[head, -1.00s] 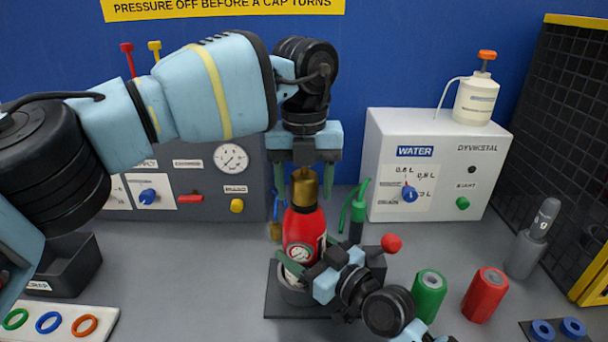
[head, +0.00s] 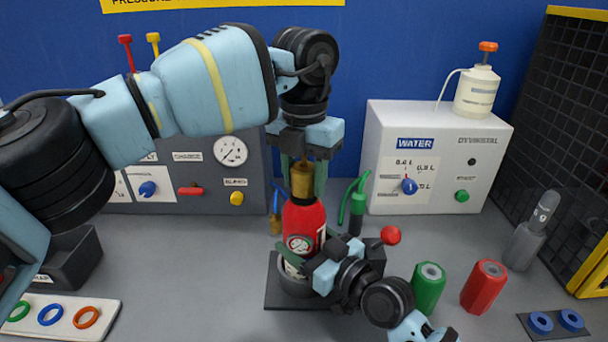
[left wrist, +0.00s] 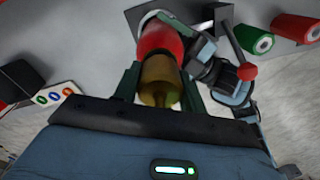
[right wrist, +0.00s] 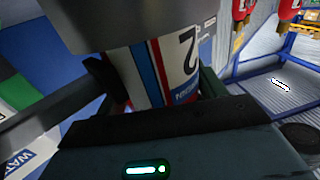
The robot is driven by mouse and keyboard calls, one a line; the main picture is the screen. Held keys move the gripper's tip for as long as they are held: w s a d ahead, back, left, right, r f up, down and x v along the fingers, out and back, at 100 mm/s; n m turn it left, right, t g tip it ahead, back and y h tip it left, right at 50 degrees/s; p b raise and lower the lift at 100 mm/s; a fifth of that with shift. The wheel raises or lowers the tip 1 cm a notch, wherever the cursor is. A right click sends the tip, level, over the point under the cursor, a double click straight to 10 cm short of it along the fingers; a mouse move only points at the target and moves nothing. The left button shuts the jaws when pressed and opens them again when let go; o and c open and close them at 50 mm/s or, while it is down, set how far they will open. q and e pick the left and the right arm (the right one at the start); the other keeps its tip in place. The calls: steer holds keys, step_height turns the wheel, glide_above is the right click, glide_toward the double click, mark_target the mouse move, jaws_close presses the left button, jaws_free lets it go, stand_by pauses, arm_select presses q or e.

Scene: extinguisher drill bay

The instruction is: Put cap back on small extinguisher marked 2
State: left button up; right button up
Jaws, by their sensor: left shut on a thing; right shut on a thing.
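The small red extinguisher (head: 304,222) stands upright in a dark holder (head: 283,296) on the bench. Its white label, marked 2, shows in the right wrist view (right wrist: 184,60). A brass cap (head: 302,180) sits at the top of its neck, in line with it; whether the threads are engaged I cannot tell. My left gripper (head: 304,188) points down from above and is shut on the cap, one finger on each side. My right gripper (head: 300,262) is shut around the lower body of the extinguisher.
A red ball-topped lever (head: 390,235) stands close to my right gripper. A green cylinder (head: 428,288) and a red cylinder (head: 483,286) stand to the right. A white WATER box (head: 440,150) and a grey gauge panel (head: 205,185) stand behind. A ring tray (head: 105,310) lies front left.

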arm_select(q)
steer(key=m, duration=0.8)
steer(key=shift+m, duration=0.4)
steer(key=o, duration=1.2)
steer(key=shift+r, duration=0.1)
step_height(320, 180, up, 12)
steer(key=shift+f, duration=0.1)
arm_select(e)
steer(key=o, duration=1.9)
steer(key=shift+o, duration=0.2)
